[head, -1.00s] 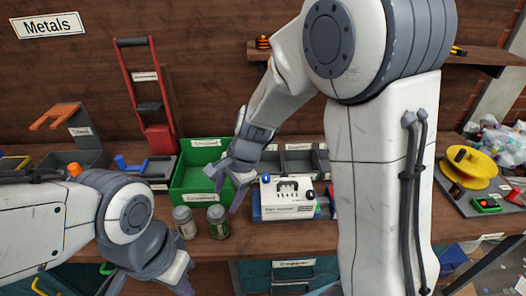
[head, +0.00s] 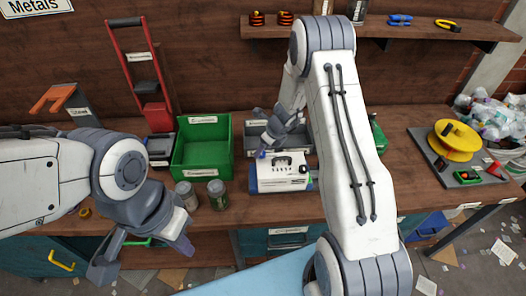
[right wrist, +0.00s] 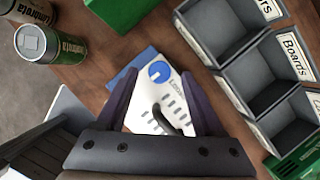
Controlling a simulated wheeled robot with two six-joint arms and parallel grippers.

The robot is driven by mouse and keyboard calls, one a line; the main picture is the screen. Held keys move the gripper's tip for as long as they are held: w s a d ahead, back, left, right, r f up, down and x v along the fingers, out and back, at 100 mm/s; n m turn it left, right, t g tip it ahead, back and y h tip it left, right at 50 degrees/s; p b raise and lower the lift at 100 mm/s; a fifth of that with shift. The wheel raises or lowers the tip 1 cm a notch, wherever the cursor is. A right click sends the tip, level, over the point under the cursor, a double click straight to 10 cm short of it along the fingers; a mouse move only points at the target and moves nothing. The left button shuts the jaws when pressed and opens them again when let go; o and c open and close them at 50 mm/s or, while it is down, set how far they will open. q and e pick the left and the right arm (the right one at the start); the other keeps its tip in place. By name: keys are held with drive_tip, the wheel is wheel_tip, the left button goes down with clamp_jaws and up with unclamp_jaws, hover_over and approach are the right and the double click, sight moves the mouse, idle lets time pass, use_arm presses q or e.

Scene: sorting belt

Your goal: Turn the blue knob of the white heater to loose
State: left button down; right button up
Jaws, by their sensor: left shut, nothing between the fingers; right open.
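The white heater (head: 284,172), a box with a dark handle and blue ends, stands on the bench in the head view. In the right wrist view its white top (right wrist: 150,107) shows slots, and its round blue knob (right wrist: 158,72) has a white mark. My right gripper (right wrist: 159,76) is open, with its dark fingers to the left and right of the knob. I cannot tell whether they touch it. In the head view the right gripper is above the heater's left end. My left gripper (head: 180,246) is shut and empty at the lower left, away from the heater.
A green bin (head: 203,172) stands left of the heater, and two cans (head: 217,195) stand in front of it. Grey labelled compartments (right wrist: 248,70) lie close to my right gripper. A yellow reel (head: 455,140) is at the right. Bench front is clear near the heater.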

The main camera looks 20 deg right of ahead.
drive_tip(key=shift+x, duration=0.9)
clamp_jaws()
